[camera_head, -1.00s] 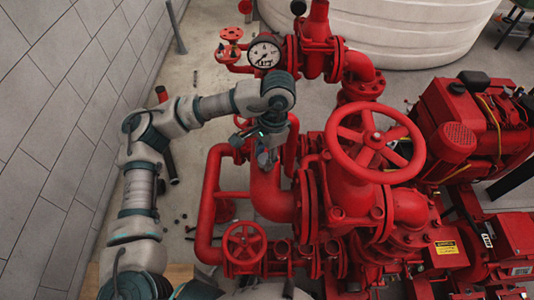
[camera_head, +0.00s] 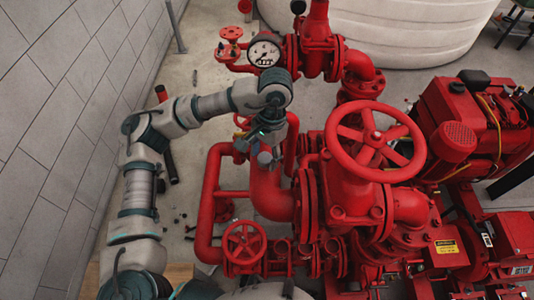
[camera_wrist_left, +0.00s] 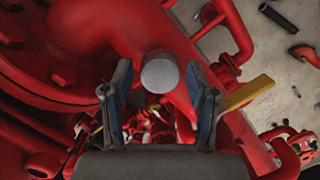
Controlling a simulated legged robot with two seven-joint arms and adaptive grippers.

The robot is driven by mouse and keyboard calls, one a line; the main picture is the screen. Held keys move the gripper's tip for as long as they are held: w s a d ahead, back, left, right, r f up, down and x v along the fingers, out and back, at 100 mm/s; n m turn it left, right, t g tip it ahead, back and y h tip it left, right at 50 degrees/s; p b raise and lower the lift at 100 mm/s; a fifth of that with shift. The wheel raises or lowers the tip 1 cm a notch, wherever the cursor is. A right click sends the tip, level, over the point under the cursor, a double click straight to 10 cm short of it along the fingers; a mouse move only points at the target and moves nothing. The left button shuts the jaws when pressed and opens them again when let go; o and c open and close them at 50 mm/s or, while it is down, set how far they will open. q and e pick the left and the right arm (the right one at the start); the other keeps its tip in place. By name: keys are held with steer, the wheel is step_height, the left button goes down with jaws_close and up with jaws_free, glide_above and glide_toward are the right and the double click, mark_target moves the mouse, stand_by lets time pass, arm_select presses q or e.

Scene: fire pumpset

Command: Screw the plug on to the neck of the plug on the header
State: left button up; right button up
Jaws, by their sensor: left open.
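The grey round plug (camera_wrist_left: 160,73) shows end-on in the left wrist view, in front of a red pipe. My left gripper (camera_wrist_left: 160,84) is open, with one finger on each side of the plug and a visible gap at each side. In the head view the left gripper (camera_head: 262,146) hangs beside the thick red header pipe (camera_head: 268,190), and a small grey end of the plug (camera_head: 265,157) shows below it. The neck is hidden, so I cannot tell how the plug sits on it. My right gripper is out of view.
A large red handwheel (camera_head: 375,141) stands right of the arm, and a pressure gauge (camera_head: 263,53) above it. A yellow lever (camera_wrist_left: 248,93) is close to the right finger in the wrist view. A grey tiled wall (camera_head: 60,110) lies left.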

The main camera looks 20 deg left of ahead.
arm_select(q)
steer(key=n, duration=0.5)
steer(key=shift+h+b, duration=0.3)
steer(key=shift+h, duration=0.1)
steer(key=n, duration=0.4)
steer(key=shift+h+b, duration=0.3)
steer(key=shift+h, duration=0.1)
steer(key=n, duration=0.4)
steer(key=shift+n+h, duration=0.3)
steer(key=n+t+b, duration=0.1)
steer(key=n, duration=0.4)
